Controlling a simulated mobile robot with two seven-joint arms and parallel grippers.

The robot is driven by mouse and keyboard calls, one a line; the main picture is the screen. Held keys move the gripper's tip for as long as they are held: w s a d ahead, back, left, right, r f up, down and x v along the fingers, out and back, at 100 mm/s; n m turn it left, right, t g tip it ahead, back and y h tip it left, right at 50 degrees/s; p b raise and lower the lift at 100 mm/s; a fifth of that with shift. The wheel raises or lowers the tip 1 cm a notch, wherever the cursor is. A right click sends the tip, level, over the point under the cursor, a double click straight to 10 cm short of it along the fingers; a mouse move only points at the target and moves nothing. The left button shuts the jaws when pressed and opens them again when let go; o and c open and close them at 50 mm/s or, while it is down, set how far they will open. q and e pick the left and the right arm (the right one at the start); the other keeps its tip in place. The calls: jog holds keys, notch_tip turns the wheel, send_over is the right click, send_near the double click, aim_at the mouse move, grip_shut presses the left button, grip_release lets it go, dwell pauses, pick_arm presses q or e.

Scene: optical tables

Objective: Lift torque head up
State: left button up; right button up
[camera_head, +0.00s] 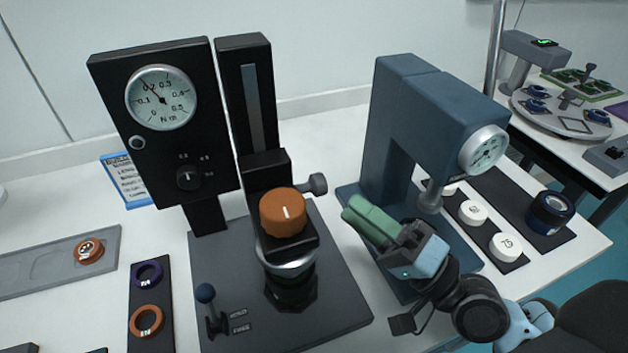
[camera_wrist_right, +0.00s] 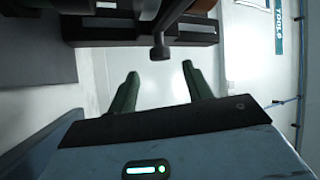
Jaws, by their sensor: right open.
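The torque head (camera_head: 262,215) is a black carriage with an orange dial on top, mounted on a black upright column (camera_head: 249,100). A dark side knob (camera_head: 318,185) sticks out from its right side. My right gripper (camera_head: 350,207) has green fingers and is to the right of the side knob, apart from it. In the right wrist view, the open, empty fingers (camera_wrist_right: 160,78) point toward a dark knob (camera_wrist_right: 160,50), which shows ahead between the tips and looks like the side knob. My left gripper is not in view.
A black torque gauge (camera_head: 160,120) stands left of the column. A blue-grey press (camera_head: 395,120) with a dial stands close behind and right of my right gripper. A small lever (camera_head: 207,305) is on the base plate. Rings, white weights and a tray lie around.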

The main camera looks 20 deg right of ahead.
aim_at(319, 185)
jog(key=p+x, duration=0.3)
jog(key=x, duration=0.4)
jog(key=shift+w+a+r, duration=0.15)
jog(key=shift+w+a, duration=0.05)
jog(key=shift+a, duration=0.05)
